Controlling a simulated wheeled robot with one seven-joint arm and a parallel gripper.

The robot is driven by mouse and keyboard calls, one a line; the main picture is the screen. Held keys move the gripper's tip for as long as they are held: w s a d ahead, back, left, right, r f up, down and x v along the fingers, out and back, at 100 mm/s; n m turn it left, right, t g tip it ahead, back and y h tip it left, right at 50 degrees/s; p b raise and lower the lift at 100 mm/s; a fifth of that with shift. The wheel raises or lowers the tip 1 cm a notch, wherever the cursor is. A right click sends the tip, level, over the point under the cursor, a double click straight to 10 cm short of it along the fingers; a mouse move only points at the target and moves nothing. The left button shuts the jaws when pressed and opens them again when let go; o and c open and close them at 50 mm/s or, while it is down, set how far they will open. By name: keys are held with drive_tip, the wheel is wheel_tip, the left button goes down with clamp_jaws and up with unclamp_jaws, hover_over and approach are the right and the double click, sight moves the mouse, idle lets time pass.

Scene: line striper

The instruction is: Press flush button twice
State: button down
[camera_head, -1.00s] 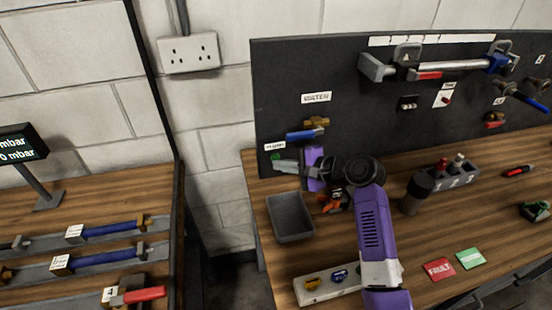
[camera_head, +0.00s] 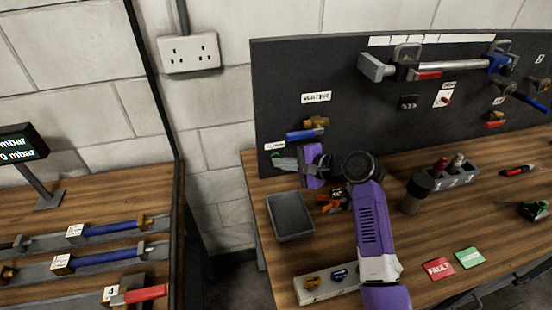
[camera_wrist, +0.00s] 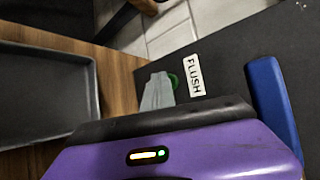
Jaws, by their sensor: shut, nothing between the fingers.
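The flush button is a small green round (camera_wrist: 174,80) on the dark panel beside the white FLUSH label (camera_wrist: 195,75) in the wrist view. It shows as a green spot (camera_head: 276,155) at the panel's lower left in the head view. My gripper (camera_head: 279,163) has its grey fingers pointing at the button. In the wrist view the closed fingertips (camera_wrist: 158,88) overlap the button's left side and hide part of it. My gripper is shut and empty. I cannot tell whether the fingertips touch the button.
A blue-handled valve (camera_head: 302,135) sits just above my gripper, under the WATER label (camera_head: 316,97). An empty grey tray (camera_head: 308,229) lies on the wooden bench below. Orange and black parts (camera_head: 332,202) lie beside the tray under my arm.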

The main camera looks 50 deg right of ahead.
drive_tip(key=shift+s, duration=0.1)
idle(0.3)
drive_tip(key=shift+s+a+p, duration=0.45)
drive_tip(key=shift+s+p, duration=0.1)
drive_tip(key=shift+s, duration=0.05)
drive_tip(key=shift+s+a+p, duration=0.65)
drive_tip(key=shift+s+a, duration=0.1)
drive_tip(key=shift+s, duration=0.3)
drive_tip(key=shift+s+a+p, duration=0.6)
drive_tip(key=shift+s+a, duration=0.1)
drive_tip(key=shift+s, duration=0.3)
idle(1.2)
